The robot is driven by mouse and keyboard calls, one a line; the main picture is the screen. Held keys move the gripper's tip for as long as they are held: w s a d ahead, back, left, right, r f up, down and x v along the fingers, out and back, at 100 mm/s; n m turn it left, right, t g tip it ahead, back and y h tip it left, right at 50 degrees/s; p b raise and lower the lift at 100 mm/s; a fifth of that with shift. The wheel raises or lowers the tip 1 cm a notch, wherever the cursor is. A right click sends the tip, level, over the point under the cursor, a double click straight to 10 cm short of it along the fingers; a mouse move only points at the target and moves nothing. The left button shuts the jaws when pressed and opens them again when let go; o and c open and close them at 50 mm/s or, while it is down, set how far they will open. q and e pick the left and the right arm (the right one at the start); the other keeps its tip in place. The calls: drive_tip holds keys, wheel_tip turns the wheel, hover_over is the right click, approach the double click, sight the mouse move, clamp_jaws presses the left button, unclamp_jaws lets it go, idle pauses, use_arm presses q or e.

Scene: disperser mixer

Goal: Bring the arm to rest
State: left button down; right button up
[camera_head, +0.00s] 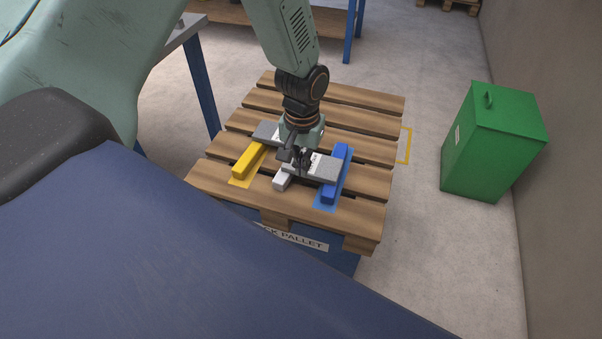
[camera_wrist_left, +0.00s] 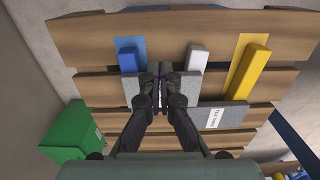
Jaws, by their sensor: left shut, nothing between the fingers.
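My left gripper (camera_head: 301,163) is shut and empty, pointing down over the wooden pallet (camera_head: 375,185). Its fingertips show in the middle of the left wrist view (camera_wrist_left: 160,88). My fingers hide part of this plate. A second grey plate (camera_head: 265,132) with a label lies near the far end of a yellow bar (camera_head: 248,160). My right gripper is in neither view.
The pallet rests on a blue stand (camera_head: 340,258) with a sign (camera_head: 290,237). A green bin (camera_head: 490,145) stands to the right by the wall. Blue table legs (camera_head: 203,90) rise at the left. Grey floor is clear between pallet and bin.

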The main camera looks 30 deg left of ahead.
use_arm(q)
drive_tip(key=s+d+f, duration=0.1)
drive_tip(key=s+f, duration=0.2)
drive_tip(key=s, duration=0.6)
drive_tip(key=s+d+f+m, duration=0.1)
drive_tip(key=s+f, duration=0.2)
drive_tip(key=s, duration=0.6)
drive_tip(key=s+d+f+m, duration=0.1)
drive_tip(key=s+f, duration=0.3)
drive_tip(key=s, duration=0.5)
drive_tip(key=shift+s+d, duration=0.15)
drive_tip(key=shift+d, duration=0.25)
drive_tip(key=shift+f, duration=0.1)
